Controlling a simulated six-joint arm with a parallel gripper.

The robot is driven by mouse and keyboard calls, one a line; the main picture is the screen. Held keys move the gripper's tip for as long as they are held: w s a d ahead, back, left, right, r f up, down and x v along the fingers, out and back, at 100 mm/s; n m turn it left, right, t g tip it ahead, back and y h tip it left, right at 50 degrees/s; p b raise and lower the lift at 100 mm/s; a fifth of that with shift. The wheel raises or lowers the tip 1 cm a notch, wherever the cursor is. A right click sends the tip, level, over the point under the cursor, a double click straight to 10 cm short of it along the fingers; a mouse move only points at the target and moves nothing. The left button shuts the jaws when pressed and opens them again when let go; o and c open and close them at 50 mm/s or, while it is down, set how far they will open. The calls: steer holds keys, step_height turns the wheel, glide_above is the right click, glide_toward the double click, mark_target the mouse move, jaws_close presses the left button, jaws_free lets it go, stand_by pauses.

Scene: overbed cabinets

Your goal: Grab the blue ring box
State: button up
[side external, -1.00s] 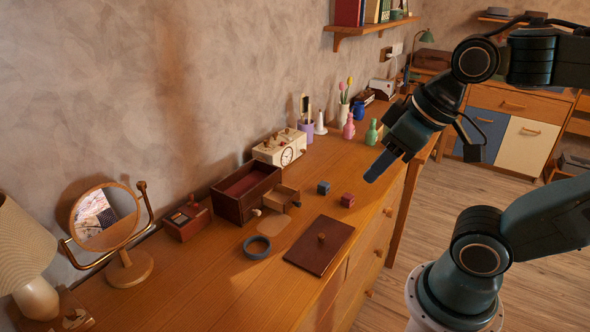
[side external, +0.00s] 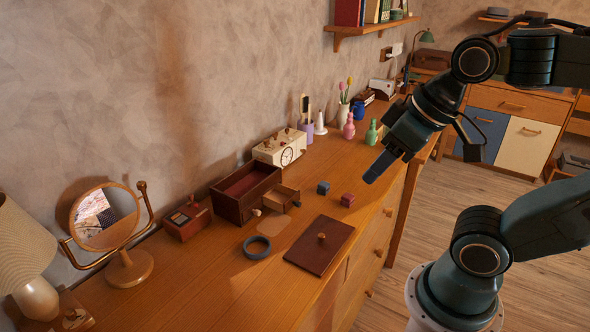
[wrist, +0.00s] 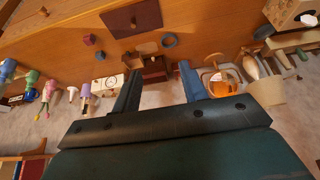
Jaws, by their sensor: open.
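The blue ring box (side external: 323,188) is a small dark blue cube on the wooden dresser top, just right of the small open drawer. In the wrist view the blue ring box (wrist: 100,55) shows left of my fingers. My gripper (side external: 378,167) is above the dresser's front edge, to the right of the box and higher, apart from it. In the wrist view my gripper (wrist: 158,78) has its two fingers spread with nothing between them.
A red cube (side external: 347,200) sits close to the blue box, nearer the front edge. A dark red lidless box (side external: 237,208) with a small pulled-out drawer (side external: 284,195) stands to its left. A knobbed lid (side external: 320,256) and a grey ring (side external: 256,248) lie in front. A clock (side external: 287,155) stands behind.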

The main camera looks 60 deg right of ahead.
steer(key=shift+o, duration=0.9)
steer(key=w+d+f+m+g, duration=0.1)
steer(key=w+d+m+g, duration=0.1)
steer(key=w+d+m, duration=0.55)
steer(key=w+d+m+g, duration=0.15)
steer(key=w+d, duration=0.25)
steer(key=w, duration=0.6)
steer(key=w+d+f+m+g, duration=0.1)
steer(key=w+d+f+m, duration=0.2)
steer(key=d+f, duration=0.5)
steer(key=w+d+f+m+g, duration=0.1)
steer(key=w+d+f+m, duration=0.3)
steer(key=d+f+m, duration=0.2)
steer(key=d+f, duration=0.2)
steer(key=d, duration=0.1)
steer(key=shift+w+d+f, duration=0.2)
steer(key=shift+d, duration=0.2)
